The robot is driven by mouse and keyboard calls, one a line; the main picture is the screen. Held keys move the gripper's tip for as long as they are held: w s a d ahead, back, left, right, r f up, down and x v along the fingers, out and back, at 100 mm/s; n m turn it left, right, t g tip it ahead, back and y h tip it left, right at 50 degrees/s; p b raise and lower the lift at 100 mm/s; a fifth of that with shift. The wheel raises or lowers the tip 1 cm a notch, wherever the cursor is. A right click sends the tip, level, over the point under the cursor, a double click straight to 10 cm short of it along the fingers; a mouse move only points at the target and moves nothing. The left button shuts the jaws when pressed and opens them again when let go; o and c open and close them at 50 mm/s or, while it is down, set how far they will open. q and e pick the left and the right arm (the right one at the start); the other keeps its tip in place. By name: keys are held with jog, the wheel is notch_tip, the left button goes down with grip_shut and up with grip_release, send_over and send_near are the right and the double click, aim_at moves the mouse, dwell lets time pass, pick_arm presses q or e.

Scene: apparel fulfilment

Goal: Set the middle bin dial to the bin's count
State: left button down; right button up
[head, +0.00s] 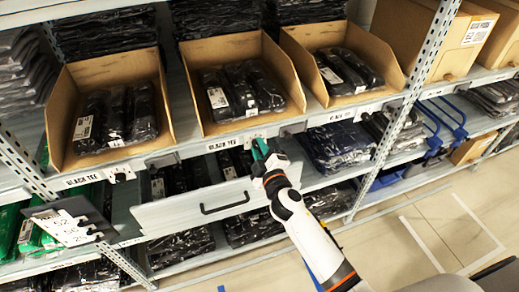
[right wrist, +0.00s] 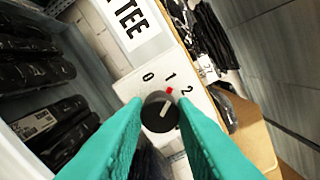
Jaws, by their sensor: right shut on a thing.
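The middle bin (head: 283,72) is an open cardboard bin on the shelf, with what look like three black wrapped packages side by side in it. Below its front edge is a small white dial plate (right wrist: 127,88), where 0, 1 and 2 can be read; other marks are hidden by the fingers. The dial's black knob (right wrist: 152,119) has a white line slanting up and right, with a red mark beside it near the 1 and 2. My right gripper (head: 260,149) is shut on the knob, its teal fingers (right wrist: 160,125) on either side. My left gripper is out of view.
A left bin (head: 69,105) and a right bin (head: 292,45) also hold black packages. A drawer-like grey panel (head: 180,212) with a black handle is below. A dark tilted board (head: 88,212) with a white label is at lower left. Open floor lies at lower right.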

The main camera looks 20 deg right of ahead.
jog(key=shift+n, duration=0.6)
jog(key=o, duration=1)
jog(key=s+b, duration=0.2)
jog(key=s, duration=1)
jog(key=shift+d, duration=0.2)
